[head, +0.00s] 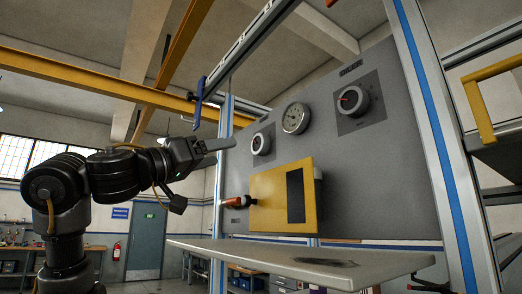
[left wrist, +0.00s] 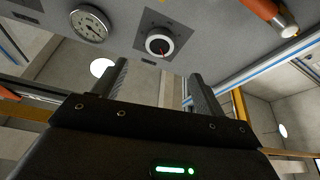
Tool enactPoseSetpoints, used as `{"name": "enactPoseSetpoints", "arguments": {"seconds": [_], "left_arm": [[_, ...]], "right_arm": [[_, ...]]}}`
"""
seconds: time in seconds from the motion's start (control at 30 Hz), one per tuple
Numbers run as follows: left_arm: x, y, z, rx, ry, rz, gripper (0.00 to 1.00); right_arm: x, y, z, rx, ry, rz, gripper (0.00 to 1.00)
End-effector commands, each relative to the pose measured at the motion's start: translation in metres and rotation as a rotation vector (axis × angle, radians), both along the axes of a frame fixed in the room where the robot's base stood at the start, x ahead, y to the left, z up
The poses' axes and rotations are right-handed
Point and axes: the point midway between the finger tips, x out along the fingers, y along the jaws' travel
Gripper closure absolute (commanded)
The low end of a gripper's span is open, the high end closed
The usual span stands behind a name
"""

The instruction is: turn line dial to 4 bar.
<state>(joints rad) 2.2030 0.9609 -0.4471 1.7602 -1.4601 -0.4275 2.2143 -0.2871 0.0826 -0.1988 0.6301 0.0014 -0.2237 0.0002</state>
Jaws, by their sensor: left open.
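A grey upright panel (head: 385,165) carries two round dials with white rims. The left dial (head: 261,144) is the smaller in the head view; it also shows in the left wrist view (left wrist: 159,43) with a small red mark. The right dial (head: 352,101) has a red pointer on a darker plate. A round gauge (head: 296,118) sits between them and also shows in the left wrist view (left wrist: 88,25). The labels are too small to read, so I cannot tell which is the line dial. My left gripper (head: 227,144) is open and empty, apart from the left dial. My right gripper is not in view.
A yellow box (head: 268,204) with a dark window and an orange-red handle (head: 238,202) sits below the dials. A grey shelf (head: 300,256) juts out under the panel. A blue-striped metal post (head: 432,130) stands at the right. Open air lies before the dials.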

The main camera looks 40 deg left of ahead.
Motion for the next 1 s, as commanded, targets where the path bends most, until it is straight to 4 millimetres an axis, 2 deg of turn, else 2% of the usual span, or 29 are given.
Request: {"name": "enactPoseSetpoints", "arguments": {"seconds": [0.1, 0.23, 0.6, 0.8, 1.0], "left_arm": [[0.006, -0.001, 0.003, 0.001, 0.002, 0.0, 0.28], [0.023, -0.006, 0.012, 0.0, 0.005, -0.003, 0.28], [0.083, -0.019, 0.036, 0.001, 0.005, -0.004, 0.28], [0.098, -0.021, 0.04, 0.0, 0.003, -0.003, 0.28], [0.1, -0.022, 0.04, 0.001, 0.002, -0.002, 0.28]], "right_arm": [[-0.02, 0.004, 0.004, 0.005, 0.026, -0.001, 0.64], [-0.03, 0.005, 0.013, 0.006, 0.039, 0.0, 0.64], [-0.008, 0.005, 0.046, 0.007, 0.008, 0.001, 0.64], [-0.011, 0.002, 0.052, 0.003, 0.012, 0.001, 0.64], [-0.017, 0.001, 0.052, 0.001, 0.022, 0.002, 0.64]]}}
